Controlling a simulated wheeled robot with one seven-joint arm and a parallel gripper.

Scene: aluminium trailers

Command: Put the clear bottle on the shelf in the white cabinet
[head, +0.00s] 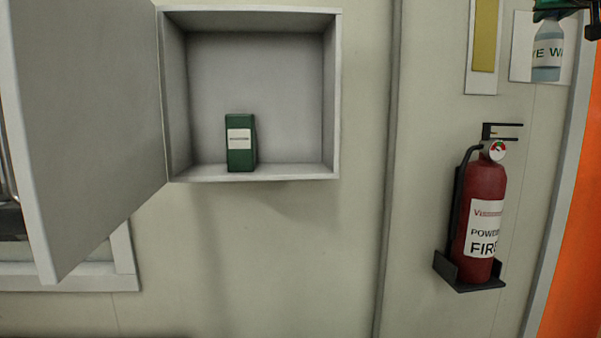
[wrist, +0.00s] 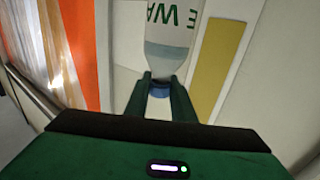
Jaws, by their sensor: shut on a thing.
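The clear bottle (head: 547,60), labelled in green letters, is at the top right of the head view, upright in my gripper (head: 553,9). In the wrist view the bottle (wrist: 174,35) shows its blue cap end between the two green fingers of my gripper (wrist: 161,88), which are shut on it. The white cabinet (head: 336,100) hangs on the wall at upper left, its door open to the left. Its shelf floor (head: 290,171) is in view. My gripper and the bottle are well to the right of the cabinet.
The open door (head: 85,130) juts out at left. A red fire extinguisher (head: 482,210) hangs on the wall below the bottle in the picture.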

